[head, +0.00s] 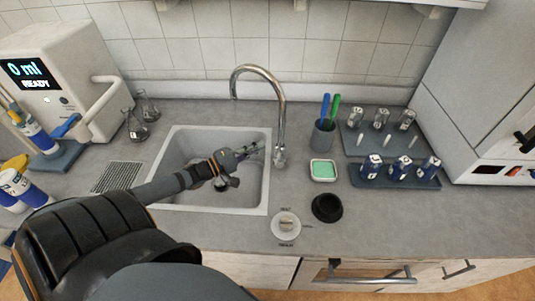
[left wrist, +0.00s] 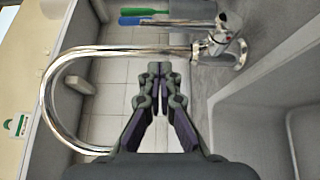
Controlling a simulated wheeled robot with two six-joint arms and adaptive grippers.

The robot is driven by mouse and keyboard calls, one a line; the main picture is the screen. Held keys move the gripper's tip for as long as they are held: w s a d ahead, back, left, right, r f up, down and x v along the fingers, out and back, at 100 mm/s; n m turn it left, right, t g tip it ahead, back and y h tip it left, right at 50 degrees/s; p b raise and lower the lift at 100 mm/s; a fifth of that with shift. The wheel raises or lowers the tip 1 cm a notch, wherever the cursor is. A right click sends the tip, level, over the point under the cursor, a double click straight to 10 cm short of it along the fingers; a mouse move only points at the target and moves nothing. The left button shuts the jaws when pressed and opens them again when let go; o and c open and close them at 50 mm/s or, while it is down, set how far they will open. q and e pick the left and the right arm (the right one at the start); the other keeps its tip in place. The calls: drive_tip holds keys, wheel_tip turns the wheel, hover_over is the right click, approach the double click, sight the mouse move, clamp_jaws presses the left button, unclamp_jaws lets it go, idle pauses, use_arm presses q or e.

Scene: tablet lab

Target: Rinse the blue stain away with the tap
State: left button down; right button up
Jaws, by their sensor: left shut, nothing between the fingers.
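The chrome tap (head: 281,110) stands at the right rim of the sink (head: 222,128), its curved spout arching up and left. It also shows in the wrist view, with the spout (left wrist: 75,52) at left and the lever and base (left wrist: 226,45) at upper right. My left gripper (head: 256,150) reaches over the sink from the left, its tips just left of the tap's base. Its fingers (left wrist: 160,72) are shut and empty. No water stream shows. I cannot make out a blue stain; my arm hides part of the basin. My right gripper is not in view.
A green sponge in a dish (head: 323,170), a black round lid (head: 327,208) and a cup with blue and green sticks (head: 323,139) sit right of the tap. Vial racks (head: 370,180) stand further right. Flasks (head: 136,125) and a dispenser reading READY (head: 60,110) stand left.

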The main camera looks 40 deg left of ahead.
sight(279, 154)
use_arm(q)
drive_tip(key=d, duration=0.3)
drive_tip(key=w+d+r+b, duration=0.1)
drive_tip(key=d, duration=0.1)
drive_tip(key=shift+w, duration=0.1)
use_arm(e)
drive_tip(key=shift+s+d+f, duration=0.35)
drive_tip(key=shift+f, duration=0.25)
